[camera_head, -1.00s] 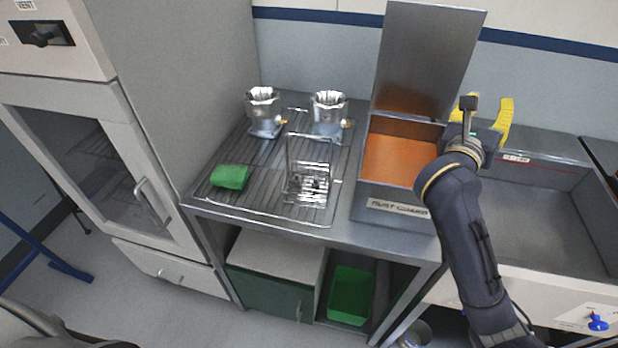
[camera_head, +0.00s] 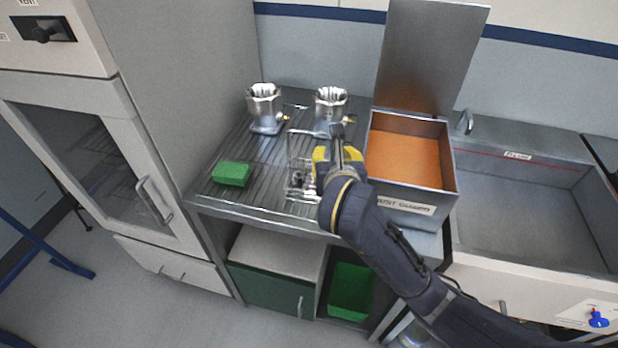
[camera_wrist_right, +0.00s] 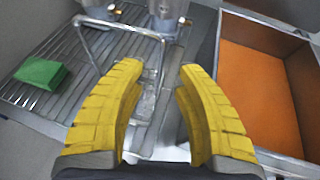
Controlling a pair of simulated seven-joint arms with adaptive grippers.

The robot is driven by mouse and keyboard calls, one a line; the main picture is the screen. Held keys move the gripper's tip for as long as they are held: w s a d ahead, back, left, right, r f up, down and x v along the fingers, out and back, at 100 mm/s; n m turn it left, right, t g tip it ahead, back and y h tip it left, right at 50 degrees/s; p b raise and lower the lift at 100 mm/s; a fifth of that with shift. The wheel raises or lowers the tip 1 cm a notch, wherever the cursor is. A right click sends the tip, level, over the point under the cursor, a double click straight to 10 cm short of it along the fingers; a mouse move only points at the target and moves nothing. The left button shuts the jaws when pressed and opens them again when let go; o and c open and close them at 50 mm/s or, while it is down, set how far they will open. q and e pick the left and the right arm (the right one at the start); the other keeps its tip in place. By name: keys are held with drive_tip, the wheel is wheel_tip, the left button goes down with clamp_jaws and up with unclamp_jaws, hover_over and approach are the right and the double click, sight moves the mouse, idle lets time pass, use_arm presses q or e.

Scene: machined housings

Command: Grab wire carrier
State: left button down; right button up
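The wire carrier (camera_head: 298,172) is a thin metal wire basket with a tall handle, standing on the ribbed drain rack (camera_head: 262,200). It holds small parts that are hard to make out. My right gripper (camera_head: 325,156) is over the carrier's right side in the head view and partly hides it. In the right wrist view its yellow fingers (camera_wrist_right: 160,68) are spread apart, with part of the carrier (camera_wrist_right: 97,45) seen beyond and between them. The handle leans across the left finger's far side. I see no grip on the carrier. My left gripper is not in view.
Two metal housings (camera_head: 265,105) (camera_head: 330,108) stand at the rack's back. A green block (camera_head: 232,174) lies at its left. An open-lidded metal box (camera_head: 407,203) with orange liquid or lining stands right of the rack, beside a sink (camera_head: 530,215).

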sight(333, 151)
drive_tip(key=shift+x, duration=2.3)
drive_tip(key=shift+d, duration=0.1)
clamp_jaws()
